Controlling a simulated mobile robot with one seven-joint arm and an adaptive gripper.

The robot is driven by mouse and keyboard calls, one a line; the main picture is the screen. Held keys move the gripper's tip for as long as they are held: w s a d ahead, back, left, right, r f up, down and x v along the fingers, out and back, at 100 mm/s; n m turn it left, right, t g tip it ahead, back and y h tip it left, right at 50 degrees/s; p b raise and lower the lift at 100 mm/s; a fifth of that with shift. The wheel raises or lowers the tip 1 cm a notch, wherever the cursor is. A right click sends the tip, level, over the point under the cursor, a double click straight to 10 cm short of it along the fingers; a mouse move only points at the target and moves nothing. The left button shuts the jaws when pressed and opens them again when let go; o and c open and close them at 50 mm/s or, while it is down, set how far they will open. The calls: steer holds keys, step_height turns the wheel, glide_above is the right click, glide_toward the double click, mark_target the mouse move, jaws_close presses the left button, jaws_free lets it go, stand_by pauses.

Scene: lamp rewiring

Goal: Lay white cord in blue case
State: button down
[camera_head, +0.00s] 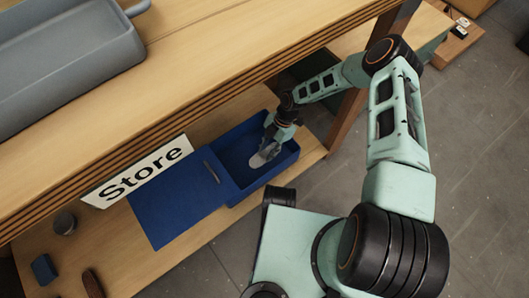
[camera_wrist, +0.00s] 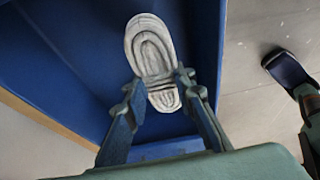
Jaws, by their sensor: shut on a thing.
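The white cord (camera_wrist: 149,45) is a flat, oval coiled bundle. It also shows in the head view (camera_head: 262,157), inside the outline of the open blue case (camera_head: 232,150). My gripper (camera_wrist: 160,82) is shut on the near part of the cord, with one finger on each side. In the head view my gripper (camera_head: 272,146) reaches down into the case from above. The case's blue walls and floor (camera_wrist: 75,55) surround the cord in the wrist view. I cannot tell whether the cord touches the case floor. The case's lid (camera_head: 178,205) lies open to the left.
The case stands on a low wooden shelf (camera_head: 120,240), under a wooden top (camera_head: 215,45) bearing a grey tray (camera_head: 70,70). A "Store" sign (camera_head: 138,172) is behind the lid. A grey cup (camera_head: 64,223), a small blue block (camera_head: 43,268) and a brown object (camera_head: 92,284) sit far left.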

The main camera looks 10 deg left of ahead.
mark_target(268, 151)
steer(key=shift+f, duration=1.05)
steer(key=shift+s, duration=0.1)
steer(key=shift+f, duration=0.6)
steer(key=c, duration=1.6)
jaws_free()
steer(key=p+v, duration=0.1)
steer(key=v, duration=0.5)
steer(key=p+v, duration=0.2)
steer(key=v, duration=0.5)
steer(key=shift+s+a+r, duration=0.15)
steer(key=shift+a, duration=0.05)
